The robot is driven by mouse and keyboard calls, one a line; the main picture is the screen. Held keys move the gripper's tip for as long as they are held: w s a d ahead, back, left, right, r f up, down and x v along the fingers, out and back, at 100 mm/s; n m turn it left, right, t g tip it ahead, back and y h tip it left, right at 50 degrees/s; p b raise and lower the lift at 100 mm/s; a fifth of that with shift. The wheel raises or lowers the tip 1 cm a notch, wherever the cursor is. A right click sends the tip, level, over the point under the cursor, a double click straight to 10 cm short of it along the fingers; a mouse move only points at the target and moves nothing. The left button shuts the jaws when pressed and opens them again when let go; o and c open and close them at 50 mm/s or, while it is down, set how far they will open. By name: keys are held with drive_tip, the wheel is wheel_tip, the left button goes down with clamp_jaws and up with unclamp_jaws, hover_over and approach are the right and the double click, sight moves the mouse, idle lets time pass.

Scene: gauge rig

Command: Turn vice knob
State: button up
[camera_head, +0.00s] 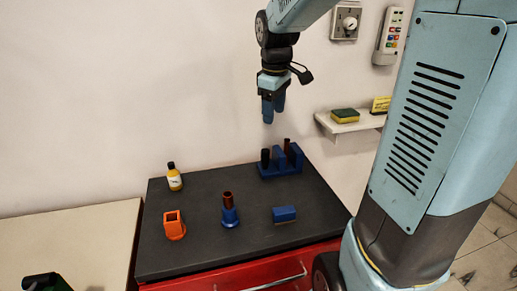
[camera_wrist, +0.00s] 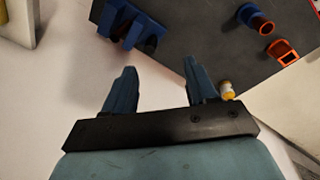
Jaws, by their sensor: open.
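A blue vice-like fixture (camera_head: 297,157) stands at the back right of the dark tabletop, with upright blue parts and dark cylinders. It also shows at the top left of the wrist view (camera_wrist: 112,18). Which part of it is the knob, I cannot tell. My gripper (camera_head: 273,112) hangs fingers down in the air above the fixture, apart from it. In the wrist view my gripper (camera_wrist: 160,68) has its two blue fingers wide apart with nothing between them.
On the dark tabletop (camera_head: 200,255) stand a yellow bottle (camera_head: 174,178), an orange square holder (camera_head: 174,226), a blue stand with a brown tube (camera_head: 229,212) and a blue block (camera_head: 284,214). A wall shelf (camera_head: 360,123) with sponges is at right.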

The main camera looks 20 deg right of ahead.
sight(266, 150)
drive_tip(key=w+f+n+g, duration=0.2)
drive_tip(key=w+f+n, duration=0.2)
drive_tip(key=w+f, duration=0.3)
drive_tip(key=f, duration=0.4)
drive_tip(key=w+f, duration=0.1)
drive_tip(key=f, duration=0.8)
drive_tip(key=shift+w+d, duration=0.15)
drive_tip(key=shift+d, duration=0.1)
